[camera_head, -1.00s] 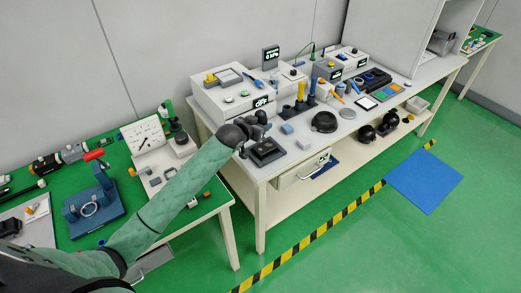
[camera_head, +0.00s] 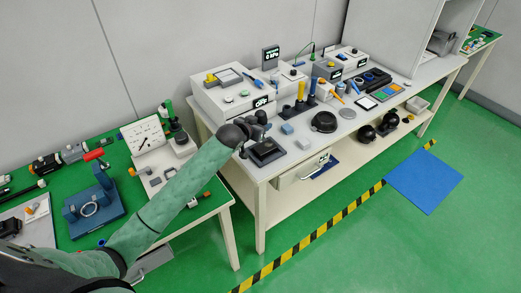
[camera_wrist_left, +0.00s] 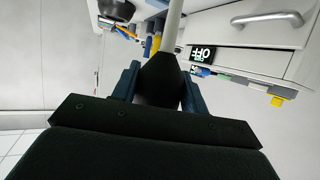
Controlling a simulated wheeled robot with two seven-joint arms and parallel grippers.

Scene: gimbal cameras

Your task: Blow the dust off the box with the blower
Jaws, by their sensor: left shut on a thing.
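My left gripper (camera_head: 258,126) is above the near left corner of the white table, beside and over a dark, low square box (camera_head: 266,153). In the left wrist view, my left gripper's blue fingers (camera_wrist_left: 160,88) are shut on the blower. The blower is a black tapered body (camera_wrist_left: 160,75) with a pale thin nozzle (camera_wrist_left: 173,22) pointing away from the gripper. In the head view the blower is too small to make out clearly. Dust on the box cannot be told at this size. My right gripper is not in view.
A white instrument with a lit display (camera_head: 215,100) stands behind the gripper. A light blue block (camera_head: 287,129), yellow-and-dark cylinders (camera_head: 300,95) and a black round dish (camera_head: 324,122) are to the right on the table (camera_head: 300,157). A green-topped table (camera_head: 145,215) is left.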

